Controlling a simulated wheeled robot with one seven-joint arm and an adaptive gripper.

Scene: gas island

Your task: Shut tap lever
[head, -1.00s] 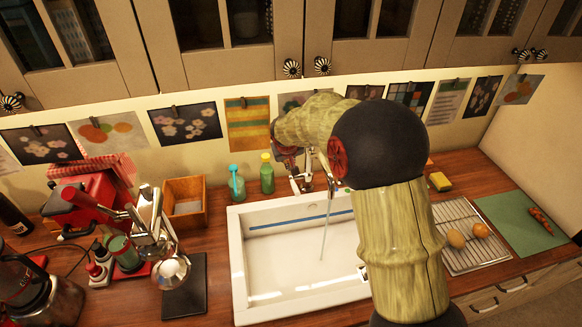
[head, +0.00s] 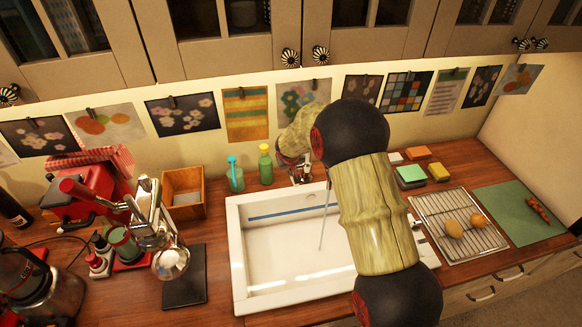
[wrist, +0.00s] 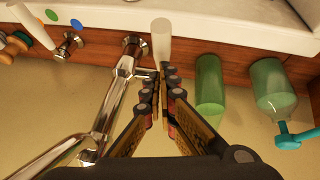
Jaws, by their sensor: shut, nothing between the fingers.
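The chrome tap (wrist: 122,78) stands behind the white sink (head: 236,262), mostly hidden by my arm in the head view. A thin water stream (head: 323,228) falls into the sink. In the wrist view, a short chrome stem sticks out from the tap towards my fingers, and a pale cylinder (wrist: 161,38), which looks like the lever handle, stands just beyond the fingertips. My gripper (wrist: 167,78) is shut and empty, right beside the stem. I cannot tell whether it touches the stem or the handle.
Two green bottles (head: 236,178) (head: 265,166) stand left of the tap; they also show in the wrist view (wrist: 210,85) (wrist: 272,90). Sponges (head: 411,174) and a wire rack (head: 436,214) are at right. A wooden box (head: 183,212) and red coffee machine (head: 90,188) are at left.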

